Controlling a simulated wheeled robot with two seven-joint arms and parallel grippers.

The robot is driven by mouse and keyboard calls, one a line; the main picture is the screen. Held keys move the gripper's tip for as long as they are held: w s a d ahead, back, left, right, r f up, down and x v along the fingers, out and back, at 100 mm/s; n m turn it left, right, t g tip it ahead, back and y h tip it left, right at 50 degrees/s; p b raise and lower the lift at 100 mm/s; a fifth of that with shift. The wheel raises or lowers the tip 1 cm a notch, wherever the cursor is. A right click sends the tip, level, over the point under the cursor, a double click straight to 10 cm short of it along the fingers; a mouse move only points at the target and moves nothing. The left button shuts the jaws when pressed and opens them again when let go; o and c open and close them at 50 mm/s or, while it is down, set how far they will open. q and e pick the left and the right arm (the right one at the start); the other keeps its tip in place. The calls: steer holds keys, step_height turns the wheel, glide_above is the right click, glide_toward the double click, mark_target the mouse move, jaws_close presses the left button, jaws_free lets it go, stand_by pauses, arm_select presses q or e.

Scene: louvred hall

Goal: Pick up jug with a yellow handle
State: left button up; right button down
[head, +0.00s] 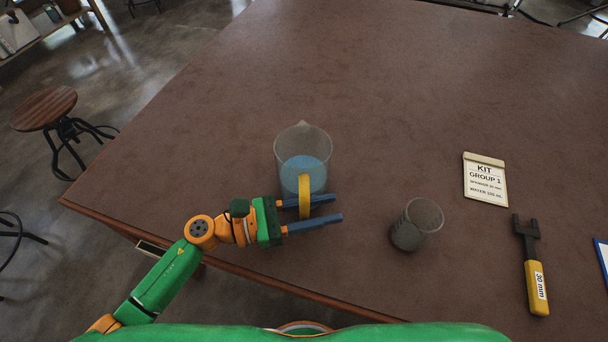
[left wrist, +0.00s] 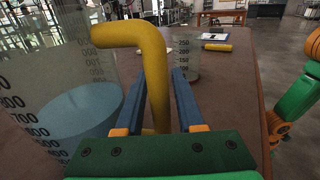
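The jug is a clear beaker (head: 303,146) with blue liquid and a yellow handle (head: 304,190), standing upright on the brown table. In the left wrist view the jug (left wrist: 70,75) fills the left side, and its handle (left wrist: 156,75) comes down between my fingers. My left gripper (head: 337,208) is open at the handle, one blue finger on each side. In the left wrist view the left gripper (left wrist: 160,75) shows gaps between handle and fingers. My right gripper is in neither view.
A small grey beaker (head: 424,215) stands right of the jug. Farther right are a kit card (head: 485,180), a yellow-handled 30 mm spanner (head: 537,285) and a blue-edged board (head: 602,255). The table (head: 400,80) is bare behind the jug. A stool (head: 44,108) stands off its left side.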

arm_select(q)
steer(key=shift+a, duration=0.1)
jaws_close()
stand_by(1.2)
